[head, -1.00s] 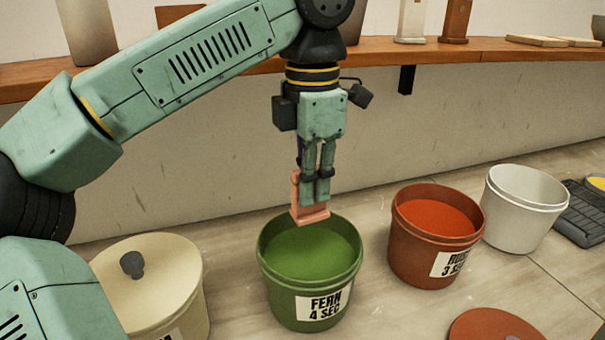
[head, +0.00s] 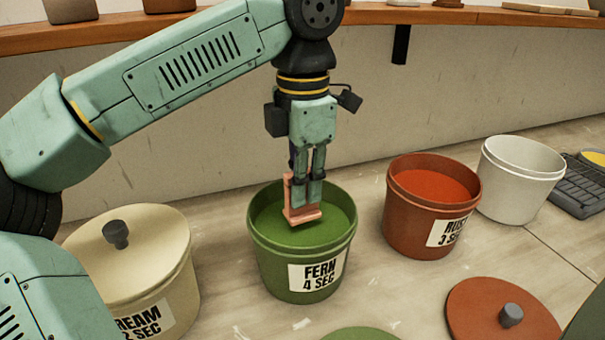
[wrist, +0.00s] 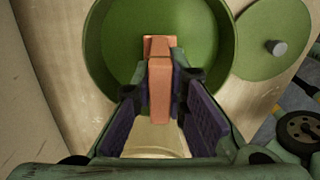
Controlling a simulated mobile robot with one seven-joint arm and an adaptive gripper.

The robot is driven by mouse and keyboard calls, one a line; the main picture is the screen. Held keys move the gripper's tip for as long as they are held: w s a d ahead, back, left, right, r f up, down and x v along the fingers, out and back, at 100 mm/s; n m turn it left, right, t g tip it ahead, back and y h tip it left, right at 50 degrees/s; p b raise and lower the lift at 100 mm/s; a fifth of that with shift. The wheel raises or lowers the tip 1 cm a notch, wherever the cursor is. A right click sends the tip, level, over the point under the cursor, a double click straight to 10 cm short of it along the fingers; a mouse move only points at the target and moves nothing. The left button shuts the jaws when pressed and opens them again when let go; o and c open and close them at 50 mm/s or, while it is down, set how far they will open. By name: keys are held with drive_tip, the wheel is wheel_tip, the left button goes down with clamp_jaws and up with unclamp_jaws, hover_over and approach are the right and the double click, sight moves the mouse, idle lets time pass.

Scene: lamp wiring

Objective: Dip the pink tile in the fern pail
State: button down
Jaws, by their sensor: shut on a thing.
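The pink tile (head: 301,213) is an L-shaped, salmon-pink piece, held upright with its flat foot at the bottom. My gripper (head: 307,190) points straight down and is shut on the tile's upright part. The green fern pail (head: 300,262), labelled "FERN 4 SEC", stands open below, filled with green glaze. The tile's foot is within the pail's mouth in the head view, and I cannot tell whether it touches the glaze. In the wrist view the tile (wrist: 159,85) sits between the finger pads, with the green pail (wrist: 100,45) beyond it.
A lidded cream pail (head: 140,255) stands to the left. An open rust pail (head: 425,215) and a white pail (head: 520,180) stand to the right. A rust lid (head: 490,308) and a green lid (wrist: 258,45) lie on the table. A wooden shelf (head: 450,16) runs behind.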

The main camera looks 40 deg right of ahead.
sight(303, 211)
drive_tip(key=shift+f, duration=0.65)
wheel_tip(303, 211, down, 5)
drive_tip(key=b, duration=0.4)
drive_tip(key=shift+f, duration=0.2)
idle(2.9)
wheel_tip(303, 211, up, 6)
drive_tip(key=p, duration=0.5)
drive_tip(key=shift+r+p, duration=0.15)
drive_tip(key=shift+p, duration=0.15)
drive_tip(key=shift+r, duration=0.1)
idle(0.6)
wheel_tip(303, 211, up, 2)
drive_tip(key=shift+r+p, duration=0.15)
drive_tip(key=shift+p, duration=0.95)
drive_tip(key=shift+r, duration=1.25)
